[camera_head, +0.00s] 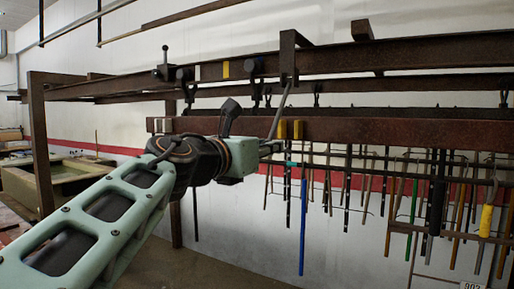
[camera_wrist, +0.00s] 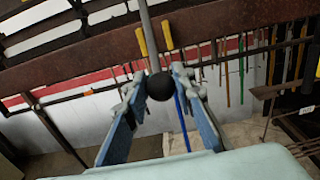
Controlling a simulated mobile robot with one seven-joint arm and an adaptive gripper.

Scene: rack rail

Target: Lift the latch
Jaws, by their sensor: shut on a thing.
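A grey metal rod (camera_head: 281,108) slants down from a dark bracket (camera_head: 289,60) on the rack rail; it appears to be the latch's handle. In the wrist view the rod (camera_wrist: 148,38) ends in a round black knob (camera_wrist: 160,87). My gripper (camera_wrist: 159,77) is shut on the knob, with one blue-grey finger on each side. In the head view my gripper (camera_head: 269,147) is at the rod's lower end, in front of the lower rusty beam. The latch's inner parts cannot be made out.
A rusty lower beam (camera_head: 400,131) runs behind my gripper, with yellow tabs (camera_head: 298,129) on it. An upper rail (camera_head: 430,55) crosses above. Several long tools, including a blue rod (camera_head: 302,225), hang behind. A small upright lever (camera_head: 165,60) stands on the rail at left.

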